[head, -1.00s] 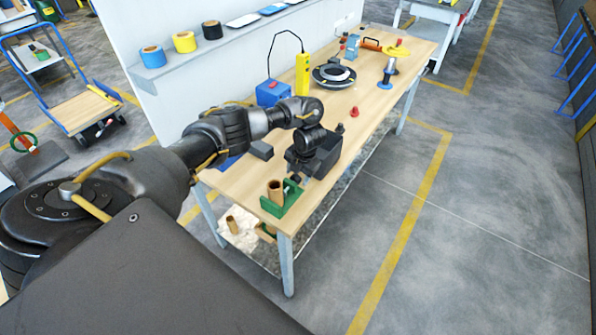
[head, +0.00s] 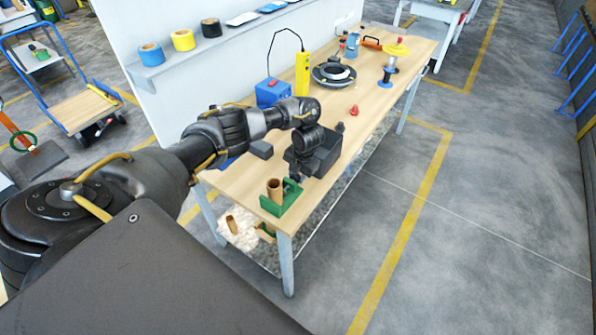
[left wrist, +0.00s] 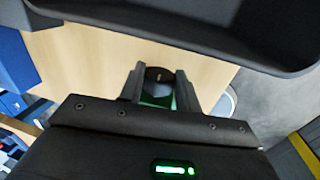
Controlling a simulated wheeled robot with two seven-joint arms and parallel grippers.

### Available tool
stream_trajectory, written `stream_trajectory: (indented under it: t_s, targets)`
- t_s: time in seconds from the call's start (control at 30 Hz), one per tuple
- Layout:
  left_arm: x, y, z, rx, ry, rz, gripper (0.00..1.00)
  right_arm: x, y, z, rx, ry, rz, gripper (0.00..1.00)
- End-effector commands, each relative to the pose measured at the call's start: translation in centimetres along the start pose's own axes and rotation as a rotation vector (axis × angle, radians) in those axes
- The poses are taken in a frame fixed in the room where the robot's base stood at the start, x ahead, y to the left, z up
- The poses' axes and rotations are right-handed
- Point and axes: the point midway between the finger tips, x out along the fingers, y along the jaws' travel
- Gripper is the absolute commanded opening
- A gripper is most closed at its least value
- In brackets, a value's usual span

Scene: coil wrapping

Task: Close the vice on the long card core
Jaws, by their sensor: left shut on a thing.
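The long card core (head: 275,190) is a brown tube standing upright in the green vice (head: 283,208) at the near end of the workbench. My left gripper (head: 294,178) is just behind the vice in the head view. In the left wrist view its two fingers (left wrist: 160,88) are shut on a dark rounded knob (left wrist: 160,74), with green of the vice (left wrist: 158,100) showing between them. The card core cannot be made out in the wrist view. Whether the vice jaw touches the core is too small to tell. My right gripper is not in view.
The workbench (head: 235,188) holds a blue box (head: 272,93), a yellow handset (head: 302,75), a dark ring-shaped coil (head: 334,75) and a red knobbed piece (head: 354,110). Tape rolls stand on the wall shelf (head: 185,58). Floor to the right is clear.

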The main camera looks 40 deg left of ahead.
Motion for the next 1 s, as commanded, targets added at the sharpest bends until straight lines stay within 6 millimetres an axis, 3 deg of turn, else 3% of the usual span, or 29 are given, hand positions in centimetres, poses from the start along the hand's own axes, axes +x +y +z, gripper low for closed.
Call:
stream_trajectory:
  t_s: [0.6,1.0]
  targets:
    - [0.6,0.8,0.1,-0.006,-0.017,-0.389,0.1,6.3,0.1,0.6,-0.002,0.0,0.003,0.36]
    - [0.4,1.0,0.1,-0.005,-0.022,-0.575,0.1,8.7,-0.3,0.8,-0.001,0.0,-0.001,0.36]
